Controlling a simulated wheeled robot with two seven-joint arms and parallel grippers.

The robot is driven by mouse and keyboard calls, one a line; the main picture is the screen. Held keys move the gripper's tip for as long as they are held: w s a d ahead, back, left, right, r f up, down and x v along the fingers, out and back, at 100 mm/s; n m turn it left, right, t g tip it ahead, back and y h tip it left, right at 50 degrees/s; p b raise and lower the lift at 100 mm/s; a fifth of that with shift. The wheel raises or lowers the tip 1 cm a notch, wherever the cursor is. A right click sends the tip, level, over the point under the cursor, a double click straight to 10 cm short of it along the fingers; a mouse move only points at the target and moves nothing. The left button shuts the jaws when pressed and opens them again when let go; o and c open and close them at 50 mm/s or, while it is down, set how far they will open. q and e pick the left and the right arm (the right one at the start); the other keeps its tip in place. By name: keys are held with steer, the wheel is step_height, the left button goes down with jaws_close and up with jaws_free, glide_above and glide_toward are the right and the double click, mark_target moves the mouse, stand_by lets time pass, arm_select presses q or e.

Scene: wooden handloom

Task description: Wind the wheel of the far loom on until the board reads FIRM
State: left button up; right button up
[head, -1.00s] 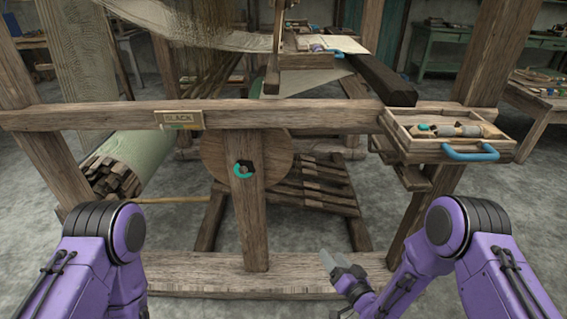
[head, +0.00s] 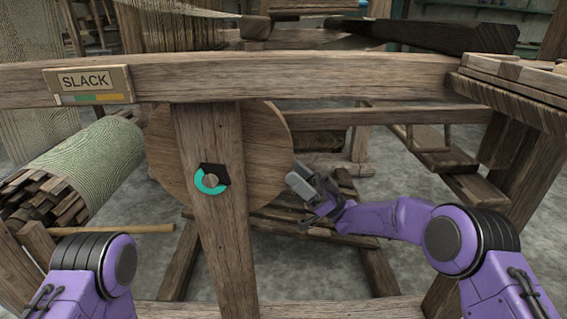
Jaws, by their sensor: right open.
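The round wooden wheel (head: 262,150) stands behind an upright post of the loom, its right rim showing clear of the post. A teal and black round fitting (head: 212,181) sits on the post in front of the wheel. The board (head: 88,83) on the crossbeam reads SLACK, with a coloured strip under the word. My right gripper (head: 297,184) is open at the wheel's right rim; I cannot tell whether it touches the rim. My left arm is in view at the lower left, but its gripper is out of view.
The crossbeam (head: 300,78) runs across above the wheel. A roll of green cloth (head: 85,155) lies at the left, with a wooden rod (head: 125,229) below it. Slatted treadles (head: 300,228) lie behind my right gripper.

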mark_target(282, 145)
steer(key=x, duration=0.4)
steer(key=shift+a+r, duration=0.2)
steer(key=shift+a, duration=0.05)
jaws_close()
step_height(282, 145, up, 4)
steer(key=h+p, duration=0.2)
steer(key=p, duration=0.1)
steer(key=shift+f, duration=0.1)
steer(key=shift+r+h+p, duration=0.25)
steer(key=shift+h+p, duration=0.45)
steer(key=shift+h, duration=0.1)
arm_select(q)
steer(key=shift+n+t+y, duration=0.4)
steer(key=shift+t, duration=0.1)
steer(key=r, duration=0.2)
steer(key=w+r, duration=0.1)
steer(key=r, duration=0.1)
steer(key=shift+a+r, duration=0.1)
steer(key=shift+a, duration=0.15)
arm_select(e)
steer(key=shift+f, duration=0.1)
jaws_free()
steer(key=shift+d, duration=0.1)
